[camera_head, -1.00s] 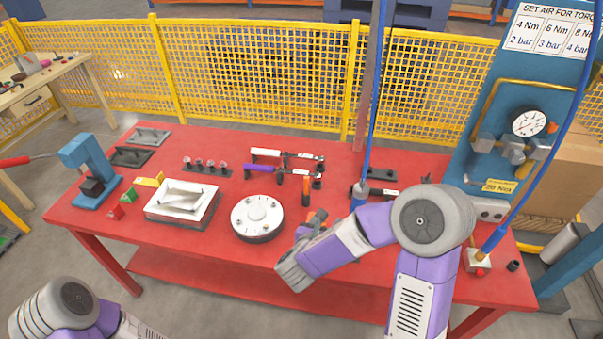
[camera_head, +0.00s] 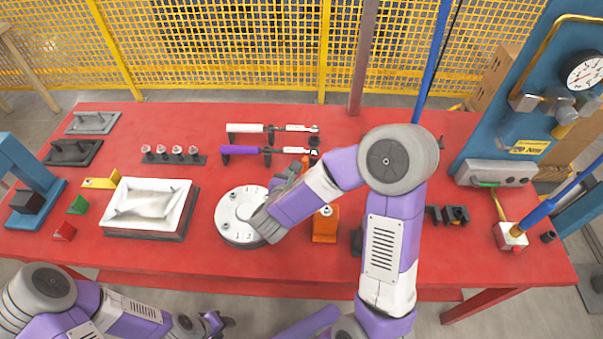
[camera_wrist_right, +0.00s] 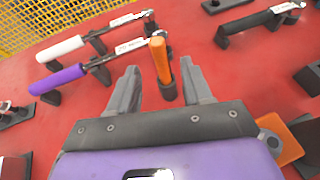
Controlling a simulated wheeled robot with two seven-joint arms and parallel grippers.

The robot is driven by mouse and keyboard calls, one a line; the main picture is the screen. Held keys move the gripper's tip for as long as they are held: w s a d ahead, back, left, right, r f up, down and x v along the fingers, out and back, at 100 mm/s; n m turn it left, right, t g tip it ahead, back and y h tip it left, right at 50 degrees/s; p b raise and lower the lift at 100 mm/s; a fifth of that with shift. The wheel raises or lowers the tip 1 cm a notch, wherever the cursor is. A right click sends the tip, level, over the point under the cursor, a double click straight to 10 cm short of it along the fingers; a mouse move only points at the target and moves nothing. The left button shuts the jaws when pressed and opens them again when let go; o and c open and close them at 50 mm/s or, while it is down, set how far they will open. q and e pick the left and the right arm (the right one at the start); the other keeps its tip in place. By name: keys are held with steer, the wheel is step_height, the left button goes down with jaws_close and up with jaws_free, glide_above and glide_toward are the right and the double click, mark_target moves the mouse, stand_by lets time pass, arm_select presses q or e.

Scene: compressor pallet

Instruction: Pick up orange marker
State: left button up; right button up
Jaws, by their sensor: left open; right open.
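The orange marker (camera_wrist_right: 160,58) stands upright in a small black holder in the right wrist view. In the head view only a bit of it (camera_head: 305,160) shows beyond my right gripper. My right gripper (camera_wrist_right: 160,82) is open and empty, its fingers pointing at the marker from either side. In the head view my right gripper (camera_head: 287,176) reaches over the right part of the white round disc (camera_head: 233,222). I cannot tell whether a finger touches the marker. My left gripper (camera_head: 222,322) is open and empty, low in front of the table.
A purple-handled torque wrench (camera_head: 240,150) and a white-handled one (camera_head: 247,128) lie on stands behind the marker. An orange block (camera_head: 325,228) stands right of the disc. A white tray (camera_head: 113,207) is on the left. The front strip of red table (camera_head: 330,262) is clear.

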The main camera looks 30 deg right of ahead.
mark_target(307, 161)
steer(key=x, duration=0.7)
steer(key=shift+w+d+r, duration=0.1)
steer(key=shift+d+r, duration=0.1)
steer(key=shift+r, duration=0.15)
steer(key=c, duration=0.9)
